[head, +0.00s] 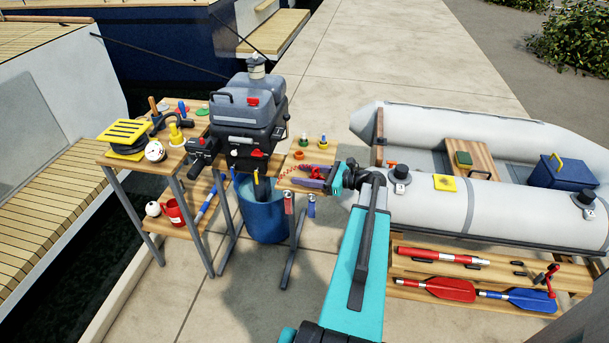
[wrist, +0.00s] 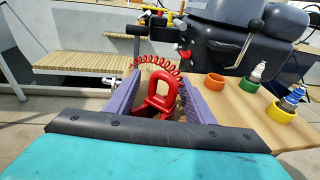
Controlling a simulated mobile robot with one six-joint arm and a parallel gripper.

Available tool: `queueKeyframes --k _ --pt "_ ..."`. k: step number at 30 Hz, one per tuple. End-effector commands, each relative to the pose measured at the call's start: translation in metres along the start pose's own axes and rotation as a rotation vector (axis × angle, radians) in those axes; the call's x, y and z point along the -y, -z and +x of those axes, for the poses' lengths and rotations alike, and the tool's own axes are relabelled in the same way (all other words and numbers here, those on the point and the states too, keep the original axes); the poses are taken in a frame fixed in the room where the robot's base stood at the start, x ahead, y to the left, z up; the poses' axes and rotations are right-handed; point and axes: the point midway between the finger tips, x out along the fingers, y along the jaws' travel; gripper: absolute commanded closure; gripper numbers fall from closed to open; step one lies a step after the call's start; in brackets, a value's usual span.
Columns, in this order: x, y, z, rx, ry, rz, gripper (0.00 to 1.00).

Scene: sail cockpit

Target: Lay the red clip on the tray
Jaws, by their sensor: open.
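The red clip (wrist: 160,95) has a looped head, and a red coiled cord (wrist: 165,65) shows behind it. In the wrist view it stands between the two purple fingers of my gripper (wrist: 160,85), with gaps at both sides. My gripper is open around it. In the head view the clip (head: 316,173) shows as a small red shape by my gripper (head: 309,179), over the small wooden board (head: 291,183) beside the outboard motor. The clip's lower part is hidden in the wrist view. I cannot pick out a separate tray for certain.
The grey outboard motor (head: 248,120) stands just left of my gripper. Orange (wrist: 214,84), green (wrist: 250,88) and yellow (wrist: 281,112) cups stand on the board to the right of my fingers. A blue bin (head: 263,215) is below. The inflatable boat (head: 440,205) lies to the right.

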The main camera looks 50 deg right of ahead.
Motion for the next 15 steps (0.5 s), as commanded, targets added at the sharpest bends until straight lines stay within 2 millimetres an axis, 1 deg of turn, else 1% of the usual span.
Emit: queueKeyframes --k 3,7,11,15 --pt "0.000 -0.003 -0.002 0.000 0.001 0.000 0.51" --pt "0.000 -0.002 -0.011 0.000 0.002 0.000 0.51" --pt "0.000 -0.001 -0.026 0.000 0.002 0.000 0.51" --pt "0.000 0.000 -0.046 0.000 0.003 -0.001 0.51"
